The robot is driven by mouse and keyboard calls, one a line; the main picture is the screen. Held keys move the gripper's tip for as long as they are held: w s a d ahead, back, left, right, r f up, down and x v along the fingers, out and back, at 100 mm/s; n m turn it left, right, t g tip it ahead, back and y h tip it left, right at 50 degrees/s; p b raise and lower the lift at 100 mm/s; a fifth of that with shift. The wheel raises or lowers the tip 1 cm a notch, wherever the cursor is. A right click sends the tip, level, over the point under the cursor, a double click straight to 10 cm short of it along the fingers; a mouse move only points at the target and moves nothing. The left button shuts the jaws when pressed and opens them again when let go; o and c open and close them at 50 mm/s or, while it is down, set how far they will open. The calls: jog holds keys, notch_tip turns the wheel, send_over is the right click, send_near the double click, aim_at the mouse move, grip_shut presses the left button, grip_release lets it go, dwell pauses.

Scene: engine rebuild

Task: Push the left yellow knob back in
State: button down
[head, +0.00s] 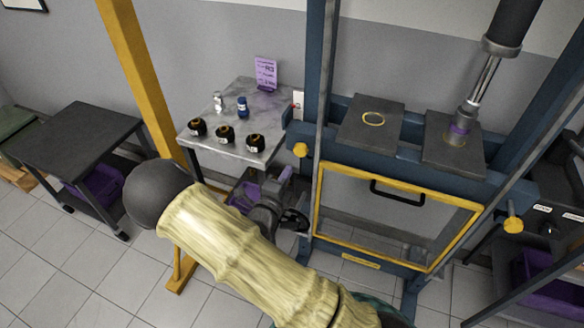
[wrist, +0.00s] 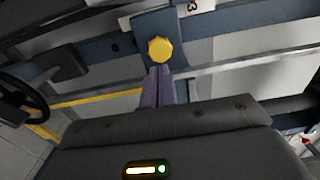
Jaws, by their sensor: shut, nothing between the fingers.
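The left yellow knob (head: 300,150) sits on the left end of the blue press frame's crossbeam, beside the left upright. In the wrist view the yellow knob (wrist: 159,49) shows face-on against a dark blue post, just beyond my fingertips. My gripper (wrist: 158,72) is shut and empty, its purple fingers pointing at the knob's lower edge. I cannot tell whether they touch it. The right yellow knob (head: 513,222) is on the press's right side.
A yellow-framed guard (head: 397,187) with a black handle hangs below two dark plates on the press. A grey table (head: 206,146) with several dark parts stands left of the press, near my arm. A yellow post (head: 138,75) rises beside that table.

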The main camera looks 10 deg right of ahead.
jog(key=b+v, duration=0.1)
jog(key=v, duration=0.6)
jog(key=shift+f, duration=0.15)
jog(key=shift+s+a, duration=0.1)
jog(key=shift+a, duration=0.05)
jog(key=s+d+r+n+g+y+p, duration=0.2)
jog(key=s+d+r+n+g+y, duration=0.2)
jog(key=n, duration=0.8)
jog(key=s+d+r+n+g+y+p, duration=0.3)
jog(key=s+d+r+n+g+y, duration=0.2)
jog(key=n, duration=0.7)
jog(key=s+d+r+g, duration=0.1)
jog(key=s+r+g, duration=0.1)
jog(key=s+g, duration=0.1)
jog(key=shift+r+g+y, duration=0.3)
